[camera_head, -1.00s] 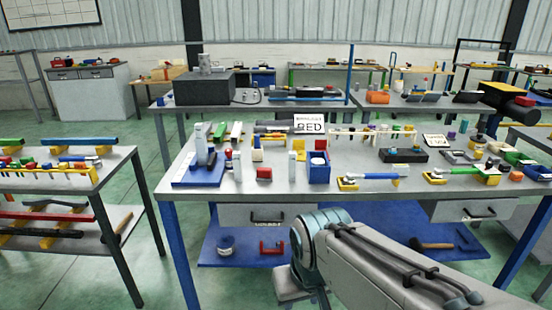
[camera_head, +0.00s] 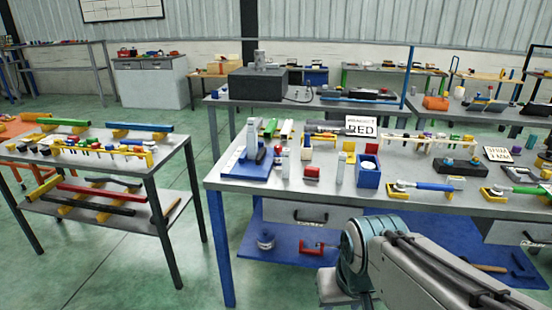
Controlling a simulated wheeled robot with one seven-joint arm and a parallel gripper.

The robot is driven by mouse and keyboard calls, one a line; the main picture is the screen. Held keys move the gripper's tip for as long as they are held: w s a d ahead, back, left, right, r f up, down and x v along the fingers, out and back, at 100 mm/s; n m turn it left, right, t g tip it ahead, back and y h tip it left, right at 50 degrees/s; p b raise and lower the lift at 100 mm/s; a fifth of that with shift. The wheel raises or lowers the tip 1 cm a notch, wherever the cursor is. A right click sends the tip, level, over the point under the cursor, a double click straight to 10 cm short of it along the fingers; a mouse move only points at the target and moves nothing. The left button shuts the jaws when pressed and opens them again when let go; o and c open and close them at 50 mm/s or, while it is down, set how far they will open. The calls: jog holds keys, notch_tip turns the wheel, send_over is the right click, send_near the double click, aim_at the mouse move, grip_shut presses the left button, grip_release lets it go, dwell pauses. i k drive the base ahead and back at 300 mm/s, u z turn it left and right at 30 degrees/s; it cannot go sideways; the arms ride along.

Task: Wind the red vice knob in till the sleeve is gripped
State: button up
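I cannot make out for certain which thing is the vice, its red knob or the sleeve at this size. A blue stand with a grey upright (camera_head: 252,138) is at the bench's left end. My arm comes in at the lower right, in front of the bench. My gripper is not visible.
A sign reading RED (camera_head: 361,125) stands behind a blue box (camera_head: 369,175). A low rack with coloured bars (camera_head: 97,145) stands to the left, across a floor gap. A shelf (camera_head: 280,243) under the main bench holds a red clamp-like piece (camera_head: 319,248). Green floor (camera_head: 110,270) is clear.

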aim_at(278, 148)
jog(key=u, duration=0.05)
jog(key=i, duration=1.95)
jog(key=u, duration=0.05)
